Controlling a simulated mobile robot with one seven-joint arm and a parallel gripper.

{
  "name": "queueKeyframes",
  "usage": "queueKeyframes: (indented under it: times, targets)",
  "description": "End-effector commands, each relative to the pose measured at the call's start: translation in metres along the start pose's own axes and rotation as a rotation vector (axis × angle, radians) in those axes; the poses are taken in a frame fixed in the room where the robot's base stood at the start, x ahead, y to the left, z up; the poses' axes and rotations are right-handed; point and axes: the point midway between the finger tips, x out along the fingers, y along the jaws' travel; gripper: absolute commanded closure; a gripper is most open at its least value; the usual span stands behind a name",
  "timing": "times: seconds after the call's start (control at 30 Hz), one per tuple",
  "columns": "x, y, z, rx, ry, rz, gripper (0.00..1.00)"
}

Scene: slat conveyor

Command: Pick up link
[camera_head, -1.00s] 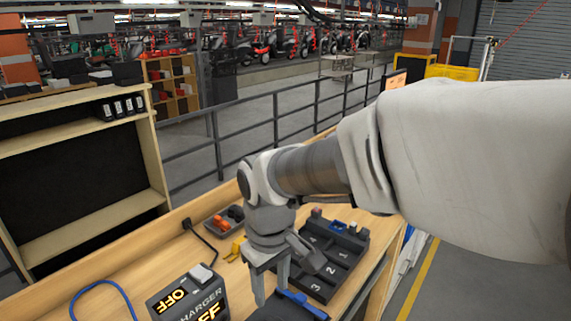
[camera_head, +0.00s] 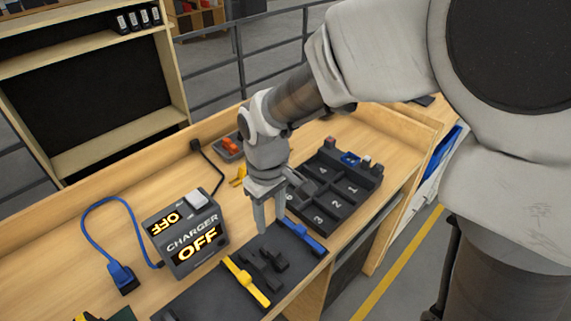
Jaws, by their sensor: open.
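My gripper (camera_head: 271,224) is open and points down over the back edge of a black mat (camera_head: 205,295) on the workbench. Nothing shows between its fingers. A blue bar (camera_head: 302,238) lies on the mat just right of the fingers. Dark pieces (camera_head: 265,268) lie on the mat in front of the fingers, and a yellow bar (camera_head: 247,281) lies left of them. I cannot tell which of these pieces is the link. The fingertips look apart from all of them, though their height above the mat is hard to judge.
A charger box (camera_head: 188,236) reading OFF stands left of the mat. A blue cable ends in a blue plug (camera_head: 123,278) beside it. A black numbered tray (camera_head: 335,192) lies behind right. A small tray with orange pieces (camera_head: 230,148) is behind my wrist.

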Motion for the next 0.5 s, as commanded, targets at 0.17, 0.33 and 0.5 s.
queueKeyframes:
  times: [0.17,0.33,0.5]
  targets:
    - [0.041,-0.001,0.001,0.001,-0.006,-0.002,0.51]
    - [0.065,0.0,0.001,0.0,-0.003,-0.001,0.51]
    - [0.074,-0.001,0.001,0.001,-0.001,0.0,0.51]
